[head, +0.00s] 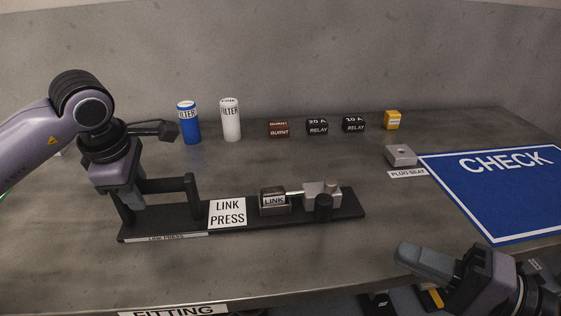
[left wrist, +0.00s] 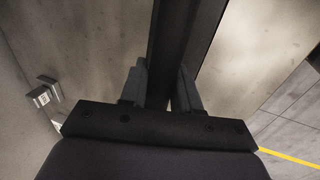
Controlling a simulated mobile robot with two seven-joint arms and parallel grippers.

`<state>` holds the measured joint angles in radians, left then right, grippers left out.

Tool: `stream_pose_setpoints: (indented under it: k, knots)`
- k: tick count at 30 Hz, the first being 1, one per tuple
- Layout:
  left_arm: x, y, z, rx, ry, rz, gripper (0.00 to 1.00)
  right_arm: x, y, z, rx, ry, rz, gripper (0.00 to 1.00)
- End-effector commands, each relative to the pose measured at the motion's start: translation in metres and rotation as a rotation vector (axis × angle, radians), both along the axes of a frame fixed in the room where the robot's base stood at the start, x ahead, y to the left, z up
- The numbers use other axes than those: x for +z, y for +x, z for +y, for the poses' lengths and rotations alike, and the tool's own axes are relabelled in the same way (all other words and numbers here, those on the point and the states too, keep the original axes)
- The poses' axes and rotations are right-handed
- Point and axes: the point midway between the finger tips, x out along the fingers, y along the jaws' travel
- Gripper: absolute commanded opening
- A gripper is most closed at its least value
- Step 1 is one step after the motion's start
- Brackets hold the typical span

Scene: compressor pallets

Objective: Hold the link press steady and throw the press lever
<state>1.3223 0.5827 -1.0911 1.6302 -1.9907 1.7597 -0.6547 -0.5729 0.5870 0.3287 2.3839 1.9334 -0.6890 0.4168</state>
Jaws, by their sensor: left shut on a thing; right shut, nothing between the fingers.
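The link press (head: 240,224) is a long dark base on the bench, with a dark bar handle (head: 165,184) on posts at its left end. A grey block marked LINK (head: 275,202) sits on it.
Blue (head: 188,122) and white (head: 230,119) filters, a burnt relay (head: 278,129), two black relays (head: 317,127) (head: 354,125) and a yellow block (head: 392,119) stand at the back. A plug seat (head: 401,155) and blue CHECK mat (head: 500,200) lie right. Bench before the press is clear.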

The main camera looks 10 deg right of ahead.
Motion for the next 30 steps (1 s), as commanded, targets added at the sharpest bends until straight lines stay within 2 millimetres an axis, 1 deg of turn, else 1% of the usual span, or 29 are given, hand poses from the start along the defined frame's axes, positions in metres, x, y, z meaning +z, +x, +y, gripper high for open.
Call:
stream_pose_setpoints:
  k: [1,14,15,17,18,26,30]
  knots:
    - [-0.007,-0.003,0.000,-0.001,0.005,0.017,0.00,-0.001,0.000,0.000,0.000,0.000,0.000,0.00]
    - [-0.007,-0.003,0.000,-0.001,0.005,0.017,0.00,-0.001,0.000,0.000,0.000,-0.001,-0.001,0.00]
    - [-0.007,-0.003,0.000,-0.001,0.005,0.017,0.38,-0.001,0.000,0.000,0.000,-0.001,-0.001,0.00]
    - [-0.007,-0.002,0.000,-0.001,0.004,0.016,0.57,-0.001,0.000,0.000,0.000,-0.001,-0.001,0.00]
    - [-0.006,-0.002,0.000,-0.001,0.004,0.014,0.61,-0.001,0.000,0.000,0.000,0.000,0.000,0.00]
    - [-0.002,-0.001,0.000,0.000,0.002,0.007,0.61,0.000,0.000,0.000,0.000,0.000,0.000,0.00]
    - [0.008,-0.003,0.000,0.001,0.002,0.003,0.61,0.000,0.000,0.000,0.000,0.000,0.000,0.00]
